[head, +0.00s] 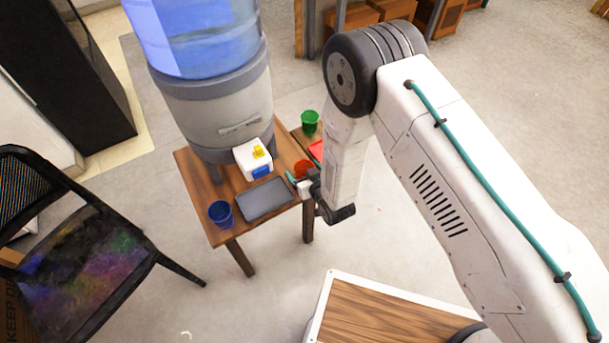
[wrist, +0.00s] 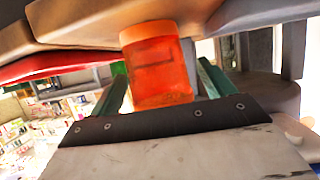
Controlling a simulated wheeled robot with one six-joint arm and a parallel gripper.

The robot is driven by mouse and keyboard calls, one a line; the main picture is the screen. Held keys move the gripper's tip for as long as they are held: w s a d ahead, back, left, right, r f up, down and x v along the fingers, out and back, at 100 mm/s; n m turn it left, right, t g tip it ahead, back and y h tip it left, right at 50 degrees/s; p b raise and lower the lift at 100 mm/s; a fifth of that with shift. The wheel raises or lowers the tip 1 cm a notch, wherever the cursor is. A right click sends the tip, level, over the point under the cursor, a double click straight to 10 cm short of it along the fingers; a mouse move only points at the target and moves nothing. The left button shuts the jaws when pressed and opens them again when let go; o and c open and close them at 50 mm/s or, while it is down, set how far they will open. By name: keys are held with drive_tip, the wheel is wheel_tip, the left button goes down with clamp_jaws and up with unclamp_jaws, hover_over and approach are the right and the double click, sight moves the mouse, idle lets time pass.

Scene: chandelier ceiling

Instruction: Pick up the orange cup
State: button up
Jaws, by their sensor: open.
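The orange cup (head: 303,168) stands on the wooden table near its right side, partly hidden by my gripper and arm in the head view. In the wrist view the orange cup (wrist: 158,62) appears between my two green fingers, with its whole side showing. My gripper (head: 295,184) is at the table's right edge, close to the cup. In the wrist view my gripper (wrist: 162,82) is open, one finger on each side of the cup. I cannot tell whether either finger touches it.
A grey tray (head: 265,201), a blue cup (head: 221,214) and a white dispenser part with yellow and blue taps (head: 253,158) are left of the gripper. A green cup (head: 310,123) and a red object (head: 317,151) lie beyond. A large water cooler (head: 215,105) rises behind; a black chair (head: 80,240) stands left.

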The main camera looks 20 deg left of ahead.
drive_tip(key=shift+c, duration=0.3)
drive_tip(key=c, duration=1)
drive_tip(key=shift+r, duration=0.1)
